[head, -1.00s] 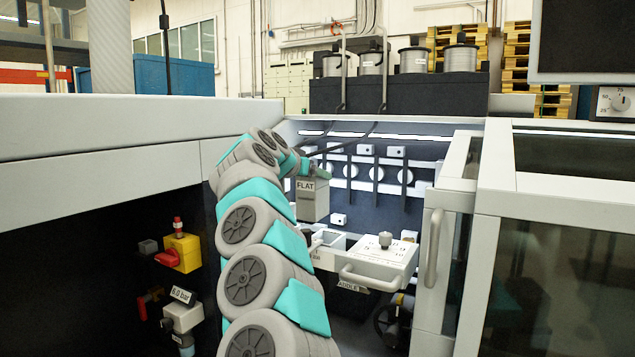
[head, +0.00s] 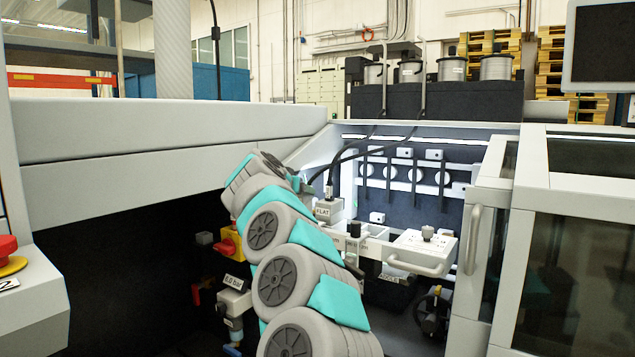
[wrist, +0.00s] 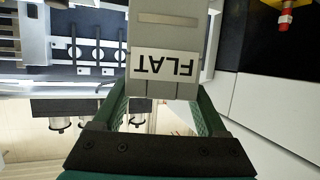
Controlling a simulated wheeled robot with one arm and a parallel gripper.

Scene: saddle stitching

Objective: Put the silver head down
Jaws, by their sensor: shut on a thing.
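The silver head (head: 328,211) is a grey block with a FLAT label on its face, and a dark cable rises from its top. It hangs inside the lit machine bay, beyond my arm. In the wrist view the silver head (wrist: 165,30) fills the top middle, its label upside down. My gripper (wrist: 163,95) is shut on it, with a green finger on each side. In the head view my arm hides most of the gripper. I cannot tell whether the head's underside touches anything.
A white panel with a handle (head: 422,252) juts out right of the head. An open glazed door (head: 482,235) is on the right. Black rods and cables line the back wall. A yellow-and-red valve (head: 229,243) is left of my arm.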

